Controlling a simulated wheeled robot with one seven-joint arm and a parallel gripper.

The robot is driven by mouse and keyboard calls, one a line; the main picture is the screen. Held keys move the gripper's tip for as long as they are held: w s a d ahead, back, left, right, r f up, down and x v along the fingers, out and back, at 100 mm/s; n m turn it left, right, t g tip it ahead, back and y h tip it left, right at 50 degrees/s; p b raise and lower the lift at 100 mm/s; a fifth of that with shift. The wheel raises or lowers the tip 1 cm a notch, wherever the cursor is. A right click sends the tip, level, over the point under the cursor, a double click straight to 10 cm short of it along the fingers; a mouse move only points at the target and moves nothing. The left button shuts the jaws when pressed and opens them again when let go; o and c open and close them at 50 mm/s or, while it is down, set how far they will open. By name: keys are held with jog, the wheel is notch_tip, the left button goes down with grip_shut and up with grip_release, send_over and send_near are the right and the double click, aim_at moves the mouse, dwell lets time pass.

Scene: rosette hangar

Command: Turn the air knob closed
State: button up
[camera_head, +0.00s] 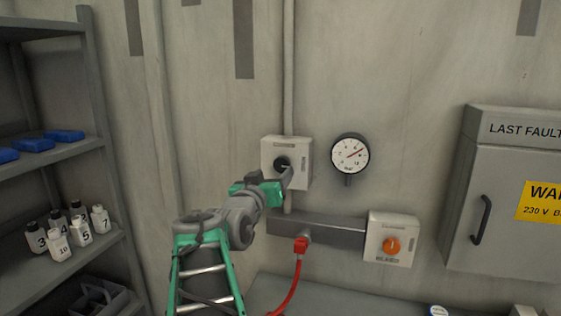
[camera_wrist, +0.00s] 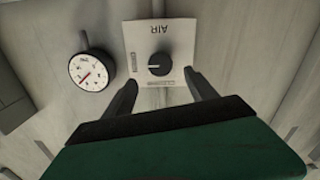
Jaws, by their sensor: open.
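The air knob (camera_wrist: 158,64) is a round black knob on a light grey box (camera_wrist: 178,37) marked AIR, which appears upside down in the wrist view. In the head view the knob (camera_head: 282,163) is partly behind my gripper, and its box (camera_head: 306,147) is fixed to the wall. My gripper (camera_wrist: 157,84) is open, with one dark finger on each side of the knob's lower edge in the wrist view. The fingers look empty. I cannot tell whether they touch the knob. The gripper also shows in the head view (camera_head: 287,173), just in front of the box.
A round gauge (camera_head: 350,154) hangs right of the box. A box with an orange knob (camera_head: 391,246) is lower right, by a grey rail (camera_head: 330,230) with a red connector and hose (camera_head: 300,245). A grey cabinet (camera_head: 513,200) is right; shelving (camera_head: 100,130) with bottles is left.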

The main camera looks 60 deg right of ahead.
aim_at(281, 165)
jog(key=d+p, duration=0.1)
jog(key=d, duration=0.3)
jog(key=w+d+p, duration=0.1)
jog(key=d, duration=0.2)
jog(key=shift+p, duration=0.35)
jog(key=shift+w+d+f, duration=0.1)
jog(key=shift+d, duration=0.1)
jog(key=shift+c, duration=0.4)
jog(key=c, duration=1.3)
